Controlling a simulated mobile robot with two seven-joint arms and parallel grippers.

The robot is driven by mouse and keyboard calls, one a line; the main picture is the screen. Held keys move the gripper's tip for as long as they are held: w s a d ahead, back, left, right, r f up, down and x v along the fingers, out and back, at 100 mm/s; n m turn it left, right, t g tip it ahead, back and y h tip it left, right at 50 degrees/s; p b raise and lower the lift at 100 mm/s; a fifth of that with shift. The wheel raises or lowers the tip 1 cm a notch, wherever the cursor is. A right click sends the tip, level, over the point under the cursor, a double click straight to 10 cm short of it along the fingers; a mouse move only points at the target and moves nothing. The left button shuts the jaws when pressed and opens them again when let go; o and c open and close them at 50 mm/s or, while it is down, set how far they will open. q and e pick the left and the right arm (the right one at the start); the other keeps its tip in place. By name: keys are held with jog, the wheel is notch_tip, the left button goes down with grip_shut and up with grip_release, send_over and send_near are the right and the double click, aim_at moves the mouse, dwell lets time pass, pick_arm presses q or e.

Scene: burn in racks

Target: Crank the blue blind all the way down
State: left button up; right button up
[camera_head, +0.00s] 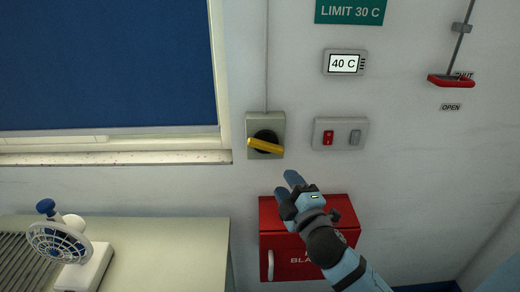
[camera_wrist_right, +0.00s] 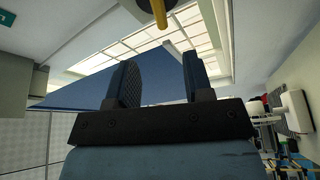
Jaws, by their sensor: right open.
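The blue blind (camera_head: 105,62) covers most of the window at the upper left. Its lower edge is just above the window's bottom frame. The crank is a yellow handle (camera_head: 265,146) on a black hub, on a grey wall box (camera_head: 278,122) right of the window. The handle lies nearly level, tilting slightly down to the right. My right gripper (camera_head: 290,184) is below the crank, apart from it. In the right wrist view its two fingers (camera_wrist_right: 158,72) are apart with nothing between them, and the yellow handle (camera_wrist_right: 160,12) shows beyond them. My left gripper is not in view.
A red box (camera_head: 290,258) is behind and below my right gripper. A switch plate (camera_head: 341,134), a 40 C display (camera_head: 345,63) and a red-handled lever (camera_head: 451,82) are to the right. A fan (camera_head: 75,250) stands on the table (camera_head: 170,255) at lower left.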

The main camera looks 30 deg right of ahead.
aim_at(263, 148)
jog(key=p+x, duration=0.2)
jog(key=x, duration=1.1)
jog(key=shift+a+r, duration=0.1)
jog(key=shift+r, duration=0.05)
jog(key=shift+w, duration=0.35)
grip_shut()
jog(key=shift+m+b, duration=0.4)
jog(key=shift+b, duration=0.2)
jog(key=shift+m+b, duration=0.3)
